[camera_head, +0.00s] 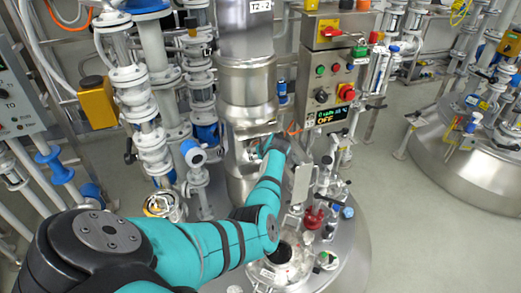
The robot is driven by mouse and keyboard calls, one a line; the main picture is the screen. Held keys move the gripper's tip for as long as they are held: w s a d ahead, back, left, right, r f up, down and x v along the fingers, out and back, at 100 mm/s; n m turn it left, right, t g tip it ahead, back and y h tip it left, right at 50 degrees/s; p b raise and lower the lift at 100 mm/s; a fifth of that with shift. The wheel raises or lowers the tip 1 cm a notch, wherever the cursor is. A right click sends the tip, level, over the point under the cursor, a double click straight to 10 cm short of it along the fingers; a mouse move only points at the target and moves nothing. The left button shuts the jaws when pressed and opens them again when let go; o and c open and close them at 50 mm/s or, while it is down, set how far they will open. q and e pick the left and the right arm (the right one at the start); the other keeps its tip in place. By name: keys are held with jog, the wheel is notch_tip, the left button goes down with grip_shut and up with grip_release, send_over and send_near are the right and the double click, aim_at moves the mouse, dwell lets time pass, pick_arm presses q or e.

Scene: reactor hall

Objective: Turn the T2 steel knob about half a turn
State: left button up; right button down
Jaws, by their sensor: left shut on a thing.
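My left arm comes in from the lower left and reaches to the steel column (247,84) labelled T2-2. My left gripper (255,149) is small in view, at the front of the column's lower part, just below a steel bracket. It is shut on what appears to be the T2 steel knob. The knob is largely hidden by the gripper and wrist, so its turn angle cannot be read. My right gripper is not in view.
A control box (329,72) with buttons, a red-yellow switch and a display reading OFF stands close right of my wrist. Valves and pipes (132,90) crowd the left. Red fittings (313,217) stand on the vessel lid below.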

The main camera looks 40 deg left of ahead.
pick_arm(q)
jog(key=o, duration=1.1)
jog(key=shift+c, duration=0.2)
jog(key=v, duration=1.2)
